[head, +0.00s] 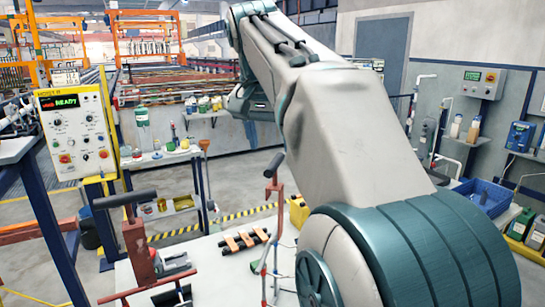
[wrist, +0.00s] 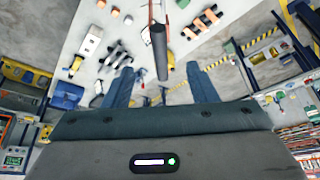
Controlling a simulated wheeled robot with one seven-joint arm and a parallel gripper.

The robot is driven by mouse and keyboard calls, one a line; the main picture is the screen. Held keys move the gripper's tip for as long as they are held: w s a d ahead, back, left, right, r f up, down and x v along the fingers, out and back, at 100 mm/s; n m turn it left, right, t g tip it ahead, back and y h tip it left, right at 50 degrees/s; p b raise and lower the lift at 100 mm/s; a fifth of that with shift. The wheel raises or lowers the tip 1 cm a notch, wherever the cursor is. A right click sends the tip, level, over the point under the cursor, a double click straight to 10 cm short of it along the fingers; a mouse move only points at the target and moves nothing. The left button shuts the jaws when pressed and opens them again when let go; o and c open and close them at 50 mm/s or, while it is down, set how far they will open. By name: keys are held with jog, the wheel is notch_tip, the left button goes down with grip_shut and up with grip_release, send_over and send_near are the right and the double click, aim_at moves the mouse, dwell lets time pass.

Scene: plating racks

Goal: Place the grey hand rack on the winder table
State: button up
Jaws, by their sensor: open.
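No plainly grey hand rack shows. A hand rack (head: 276,205) with a thin reddish frame and black crossbar handle stands upright on a pale table (head: 215,283). In the wrist view a dark handle (wrist: 159,52) reaches down between the fingertips of my gripper (wrist: 161,70), which is open; I cannot tell whether they touch it. A second, thicker red post (head: 138,245) with a black handle stands at the table's left. I cannot tell which surface is the winder table. My gripper is not visible in the head view.
A blue crate (head: 482,197) is at right.

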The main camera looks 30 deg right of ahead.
jog(key=shift+v, duration=0.9)
jog(key=s+a+f+n+y, duration=0.1)
jog(key=s+f, duration=0.4)
jog(key=f, duration=0.5)
jog(key=s+a+f+n+y, duration=0.1)
jog(key=s+a+f+n, duration=0.3)
jog(key=f, duration=0.6)
jog(key=s+a+f+n+y, duration=0.1)
jog(key=s+a+f+n, duration=0.2)
jog(key=f, duration=0.7)
jog(key=s+a, duration=0.2)
jog(key=s, duration=0.1)
jog(key=shift+s, duration=0.2)
jog(key=shift+f, duration=0.15)
jog(key=shift+c, duration=0.3)
